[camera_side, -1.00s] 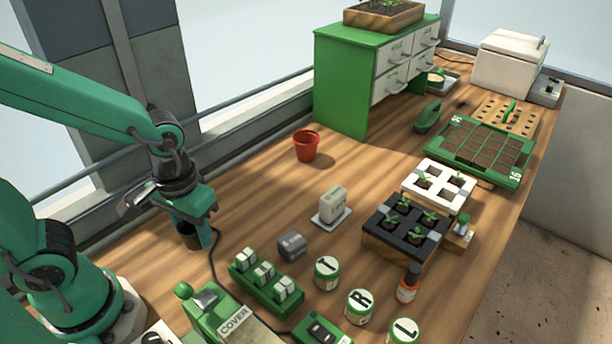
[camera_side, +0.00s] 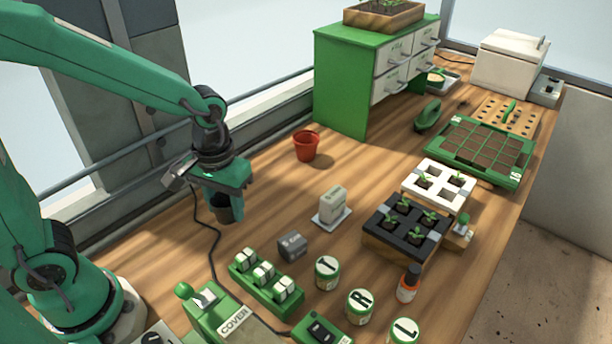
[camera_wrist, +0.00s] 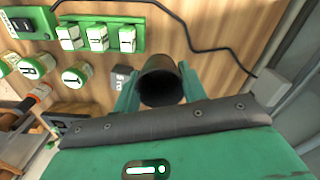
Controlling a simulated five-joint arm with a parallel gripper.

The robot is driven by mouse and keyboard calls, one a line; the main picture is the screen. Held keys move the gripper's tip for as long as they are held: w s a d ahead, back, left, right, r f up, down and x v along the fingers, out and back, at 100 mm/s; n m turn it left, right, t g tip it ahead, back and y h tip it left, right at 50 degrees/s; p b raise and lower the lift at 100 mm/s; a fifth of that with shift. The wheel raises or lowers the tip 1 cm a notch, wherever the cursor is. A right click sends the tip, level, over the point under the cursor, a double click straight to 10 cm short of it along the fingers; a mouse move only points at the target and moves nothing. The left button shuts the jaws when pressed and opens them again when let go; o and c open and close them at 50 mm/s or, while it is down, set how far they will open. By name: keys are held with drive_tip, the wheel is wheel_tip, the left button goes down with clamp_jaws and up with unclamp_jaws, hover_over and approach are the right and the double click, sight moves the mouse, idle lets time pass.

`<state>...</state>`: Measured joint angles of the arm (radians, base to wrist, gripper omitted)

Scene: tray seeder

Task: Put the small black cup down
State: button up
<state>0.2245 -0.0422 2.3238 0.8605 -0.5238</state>
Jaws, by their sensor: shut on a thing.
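The small black cup (camera_side: 226,212) is held by my gripper (camera_side: 222,197) in the side view. It hangs below the green jaws, above the wooden bench. In the wrist view the cup (camera_wrist: 161,84) sits between the two green fingers (camera_wrist: 158,90), its dark round mouth facing the camera. My gripper is shut on it. The exact gap between the cup and the bench is hard to tell.
A grey block (camera_side: 292,246) lies on the bench right of the cup. A green rack with white pieces (camera_side: 266,282) is in front, and a red pot (camera_side: 306,146) stands behind. A black cable (camera_side: 208,240) runs beneath. Bare wood lies between cup and pot.

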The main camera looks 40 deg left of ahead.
drive_tip(key=w+n, duration=0.1)
drive_tip(key=w, duration=1.1)
hover_over(256, 193)
wheel_tip(256, 193, down, 8)
drive_tip(key=shift+r, duration=0.1)
drive_tip(key=shift+f, duration=2)
drive_tip(key=shift+f, duration=0.15)
drive_tip(key=o, duration=0.9)
